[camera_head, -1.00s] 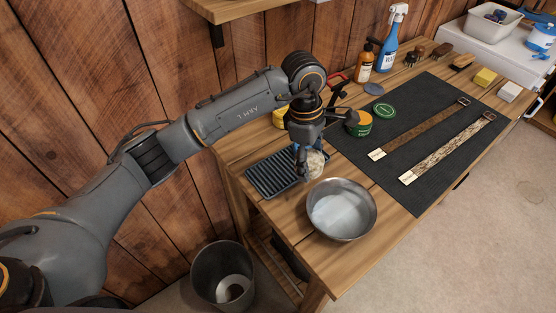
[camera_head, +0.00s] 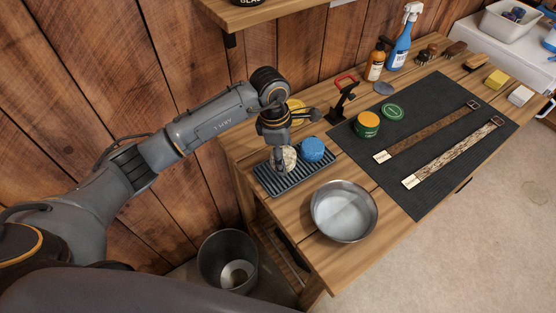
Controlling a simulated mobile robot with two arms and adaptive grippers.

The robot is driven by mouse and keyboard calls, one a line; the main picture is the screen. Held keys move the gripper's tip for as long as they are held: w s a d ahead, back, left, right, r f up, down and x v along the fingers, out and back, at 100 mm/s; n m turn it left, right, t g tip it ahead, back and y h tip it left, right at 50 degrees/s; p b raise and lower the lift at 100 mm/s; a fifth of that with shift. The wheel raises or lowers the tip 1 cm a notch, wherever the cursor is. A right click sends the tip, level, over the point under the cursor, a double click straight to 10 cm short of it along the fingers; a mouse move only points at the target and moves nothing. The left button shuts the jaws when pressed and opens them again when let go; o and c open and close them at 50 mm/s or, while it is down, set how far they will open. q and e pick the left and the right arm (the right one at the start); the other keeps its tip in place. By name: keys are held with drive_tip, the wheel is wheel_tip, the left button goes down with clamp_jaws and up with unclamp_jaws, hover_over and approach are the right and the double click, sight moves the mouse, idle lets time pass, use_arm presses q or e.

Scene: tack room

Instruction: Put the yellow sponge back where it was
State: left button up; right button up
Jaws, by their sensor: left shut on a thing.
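My left gripper (camera_head: 281,150) points down over the dark ridged tray (camera_head: 306,178). It is shut on a pale cream, speckled round sponge (camera_head: 287,161), which is at the tray's left part; I cannot tell if it touches the tray. A blue round sponge (camera_head: 313,149) sits on the tray just right of it. A yellow rounded thing (camera_head: 295,105) lies behind the gripper, partly hidden by the arm; it may be the yellow sponge. A yellow block (camera_head: 496,80) lies at the bench's far right. My right gripper is not in view.
A metal bowl (camera_head: 344,235) with pale liquid stands in front of the tray. A dark mat (camera_head: 428,195) carries two straps, an open tin (camera_head: 367,125) and its green lid (camera_head: 393,112). Bottles and brushes line the back. A bin (camera_head: 214,256) stands below.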

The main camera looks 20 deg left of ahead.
use_arm(q)
drive_tip(key=shift+s+a+f, duration=0.1)
drive_tip(key=shift+a+f, duration=0.35)
drive_tip(key=shift+f, duration=0.1)
drive_tip(key=f+p, duration=0.2)
drive_tip(key=f, duration=0.1)
drive_tip(key=shift+s+a, duration=0.1)
drive_tip(key=shift+a, duration=0.25)
drive_tip(key=shift+f, duration=0.35)
drive_tip(key=shift+f, duration=0.1)
drive_tip(key=shift+f, duration=0.15)
drive_tip(key=o, duration=1.1)
drive_tip(key=shift+r, duration=0.2)
